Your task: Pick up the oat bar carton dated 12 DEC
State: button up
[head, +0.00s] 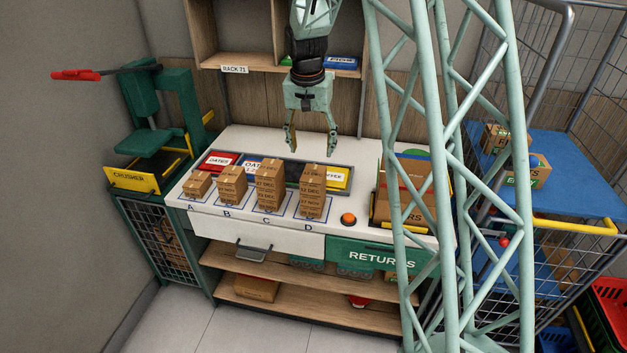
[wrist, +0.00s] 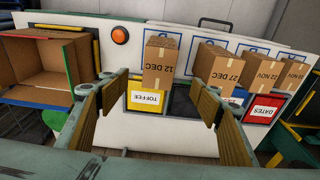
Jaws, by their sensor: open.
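Brown cartons stand in stacks on the white counter at marks A (head: 197,185), B (head: 232,184), C (head: 270,188) and D (head: 312,190). In the wrist view the nearest carton, reading 12 DEC (wrist: 161,66), tops the stack beside the yellow TOFFEE card, which fits stack D. Next to it is a carton reading 27 DEC (wrist: 222,72), then one reading 22 NOV (wrist: 264,72). Product names on the cartons are not legible. My gripper (head: 311,151) is open and empty, above and behind stack D. The wrist view shows its fingers (wrist: 160,80) apart, with the 12 DEC carton beyond them.
Behind the stacks lie red DATES (head: 220,161), OATS (head: 256,164) and yellow TOFFEE (head: 338,178) cards. An orange button (head: 348,218) sits right of D. A box (head: 405,205) stands farther right, partly behind a lattice column. The green crusher (head: 150,142) is at left.

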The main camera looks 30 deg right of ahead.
aim_at(313, 173)
jog(key=shift+f, duration=0.2)
dwell(0.3)
jog(key=shift+w+d+f, duration=0.15)
jog(key=shift+f, duration=1.25)
jog(key=shift+w+d+f, duration=0.15)
jog(key=shift+w+f, duration=0.05)
jog(key=shift+f, duration=1.15)
jog(key=shift+w+d+f, duration=0.15)
jog(key=shift+f, duration=1.25)
jog(key=shift+w+d+f+p, duration=0.2)
jog(key=shift+f+p, duration=0.1)
jog(key=shift+f, duration=1)
jog(key=shift+w+d+f+p, duration=0.15)
jog(key=shift+f+p, duration=0.15)
jog(key=shift+f, duration=0.95)
jog(key=shift+s, duration=0.1)
jog(key=shift+c, duration=0.9)
jog(key=c, duration=0.9)
